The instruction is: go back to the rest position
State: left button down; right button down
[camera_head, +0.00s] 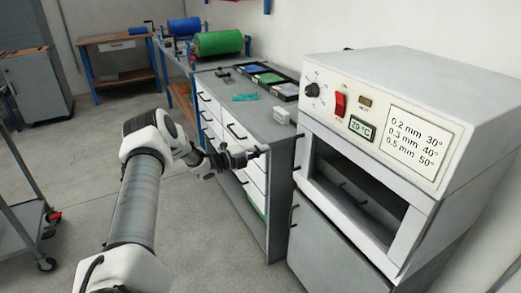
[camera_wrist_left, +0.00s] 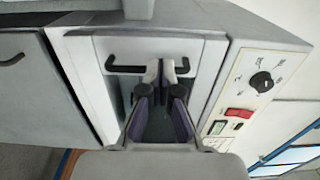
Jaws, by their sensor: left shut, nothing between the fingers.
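My left gripper (camera_head: 256,152) is in front of the drawer cabinet's near end, just left of the white oven (camera_head: 335,150) in the head view. Its fingers are shut and empty. In the left wrist view the closed fingertips (camera_wrist_left: 167,70) appear in front of the oven's framed front (camera_wrist_left: 205,85), close to a black bar handle (camera_wrist_left: 137,69). I cannot tell whether they touch it. My right gripper is in neither view.
A drawer cabinet (camera_head: 233,118) carries trays of coloured sheets (camera_head: 262,78) and a small pale device (camera_head: 281,115). Green (camera_head: 219,43) and blue (camera_head: 184,26) rolls stand behind. A wheeled cart (camera_head: 22,218) is at the left. Floor between is clear.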

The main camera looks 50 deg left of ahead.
pick_arm(q)
jog(key=shift+s+a+f, duration=0.1)
jog(key=shift+s, duration=0.45)
